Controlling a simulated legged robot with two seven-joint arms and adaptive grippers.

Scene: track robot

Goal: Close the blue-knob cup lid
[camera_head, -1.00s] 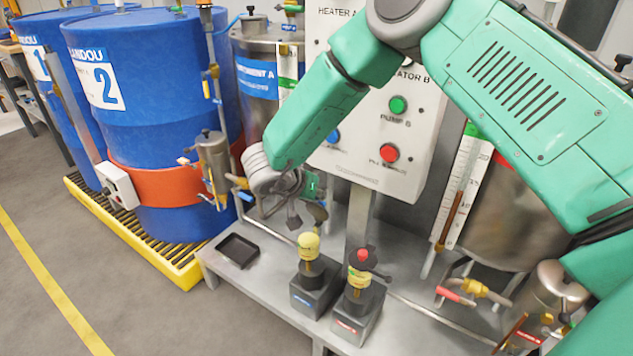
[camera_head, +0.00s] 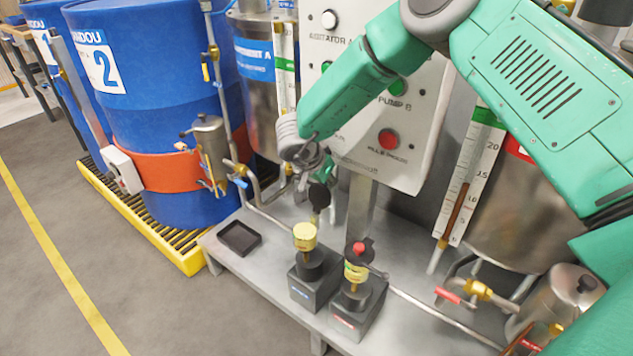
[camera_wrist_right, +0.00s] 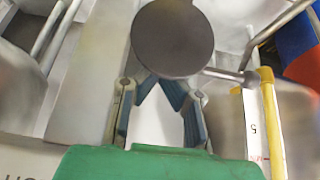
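The blue-knob cup (camera_head: 305,236) is yellowish and stands on a black block with a blue label. Its round dark lid (camera_head: 319,197) is raised on edge behind the cup, apart from its mouth; the blue knob is hidden. In the right wrist view the lid (camera_wrist_right: 172,40) is a large dark disc with a hinge rod at its lower right. My right gripper (camera_head: 312,168) is just above and behind the lid. In the wrist view its fingers (camera_wrist_right: 158,82) converge and look shut; the tips are partly hidden by the disc, and contact is unclear. My left gripper is not in view.
The red-knob cup (camera_head: 356,268) stands just right, its lid down. A black tray (camera_head: 239,238) lies on the metal bench at left. The control panel (camera_head: 405,125) and its post rise behind. A pipe (camera_head: 430,310) runs along the bench's right side.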

